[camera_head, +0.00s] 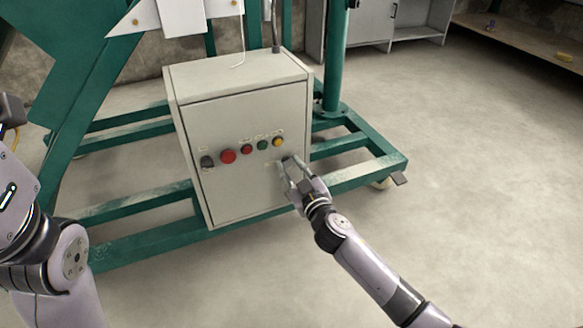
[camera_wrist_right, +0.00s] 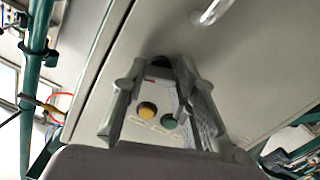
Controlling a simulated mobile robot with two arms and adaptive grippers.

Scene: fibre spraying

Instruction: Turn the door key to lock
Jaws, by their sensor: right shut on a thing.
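The grey control cabinet (camera_head: 245,185) stands on a green frame, and its front door is closed. My right gripper (camera_head: 289,162) is at the right part of the door, below the yellow button (camera_head: 278,141). Its fingers are shut on a small dark piece that looks like the door key (camera_wrist_right: 161,63) in the right wrist view, where the gripper (camera_wrist_right: 165,68) also shows. The fingers hide most of the key, and I cannot tell its turn angle. My left arm is at the left edge of the head view, with its gripper out of view.
A row of controls crosses the door: a black knob (camera_head: 207,162), a large red button (camera_head: 228,156), a smaller red one (camera_head: 246,149) and a green one (camera_head: 262,145). Green frame beams (camera_head: 360,170) surround the cabinet. The floor at right (camera_head: 480,180) is clear.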

